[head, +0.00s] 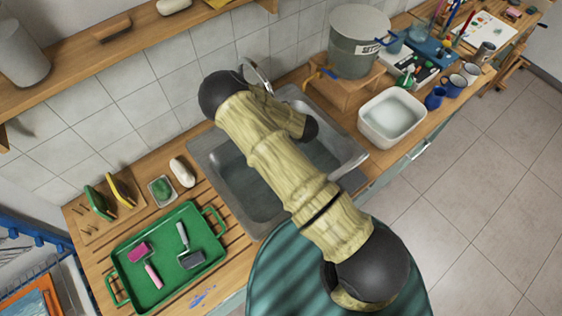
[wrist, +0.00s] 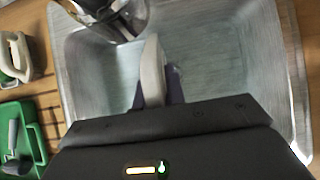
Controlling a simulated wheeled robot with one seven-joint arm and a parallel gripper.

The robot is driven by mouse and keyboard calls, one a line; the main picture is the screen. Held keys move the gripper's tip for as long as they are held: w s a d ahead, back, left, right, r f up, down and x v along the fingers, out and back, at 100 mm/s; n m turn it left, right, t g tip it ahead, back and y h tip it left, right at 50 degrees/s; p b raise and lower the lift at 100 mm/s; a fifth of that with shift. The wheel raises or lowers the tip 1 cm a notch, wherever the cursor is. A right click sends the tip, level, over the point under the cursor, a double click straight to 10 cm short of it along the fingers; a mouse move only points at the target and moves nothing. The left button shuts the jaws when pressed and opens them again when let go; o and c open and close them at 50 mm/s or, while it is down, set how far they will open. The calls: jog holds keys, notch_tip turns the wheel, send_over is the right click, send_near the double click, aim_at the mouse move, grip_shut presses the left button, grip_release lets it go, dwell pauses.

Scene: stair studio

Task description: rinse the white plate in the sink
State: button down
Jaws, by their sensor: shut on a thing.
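The white plate (wrist: 152,72) shows nearly edge-on in the wrist view, standing upright over the sink. My gripper (wrist: 162,92) is shut on it; a dark finger shows on its right side. The grey metal sink (head: 212,160) is set in the wooden counter, and its basin fills most of the wrist view (wrist: 225,60). The chrome faucet (head: 258,72) rises at the back of the sink; shiny metal of it (wrist: 128,18) shows above and left of the plate. My arm hides the plate and gripper in the head view. I cannot tell whether water runs.
A green tray (head: 200,268) with two rollers lies left of the sink, near a white soap bar (head: 182,172) and a small dish (head: 150,190). A white basin (head: 366,124) and a bucket (head: 350,58) on a wooden stand are to the right.

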jog(key=shift+r+p, duration=0.65)
jog(key=shift+r, duration=0.55)
dwell(1.5)
